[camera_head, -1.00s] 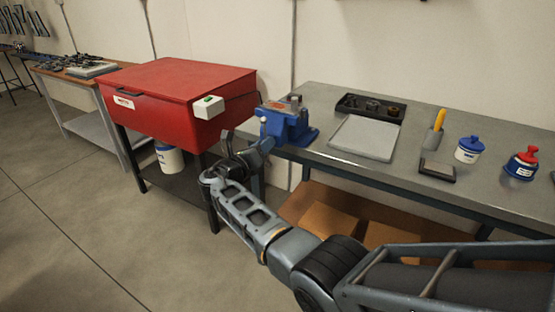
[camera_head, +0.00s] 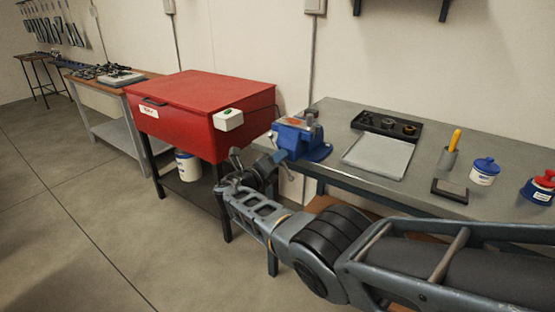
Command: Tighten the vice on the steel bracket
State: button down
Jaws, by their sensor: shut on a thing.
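The blue vice (camera_head: 303,142) is mounted at the left front corner of the grey workbench (camera_head: 480,201). A small orange-brown and grey piece shows at the top of its jaws; I cannot clearly make out the steel bracket. My gripper (camera_head: 258,160) is at the vice's front left side, where the screw and handle are, just past the bench edge. It is shut on the vice handle, which is small and largely hidden by the fingers. My arm reaches in from the lower right.
A red cabinet (camera_head: 200,100) on dark legs stands close left of the gripper, with a white switch box (camera_head: 228,120) on its side. On the bench are a grey plate (camera_head: 378,157), a black parts tray (camera_head: 385,125), a dark block (camera_head: 450,190) and a blue-lidded jar (camera_head: 484,171).

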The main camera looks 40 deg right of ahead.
jog(key=shift+s+a+f, duration=0.1)
jog(key=shift+a+f, duration=0.05)
jog(key=shift+f, duration=0.05)
jog(key=c, duration=1.2)
grip_release()
jog(key=o, duration=0.4)
jog(key=shift+r, duration=0.15)
jog(key=p+v, duration=0.1)
jog(key=v, duration=0.6)
jog(key=shift+a+p, duration=0.3)
jog(key=shift+a, duration=0.05)
jog(key=shift+s, duration=0.1)
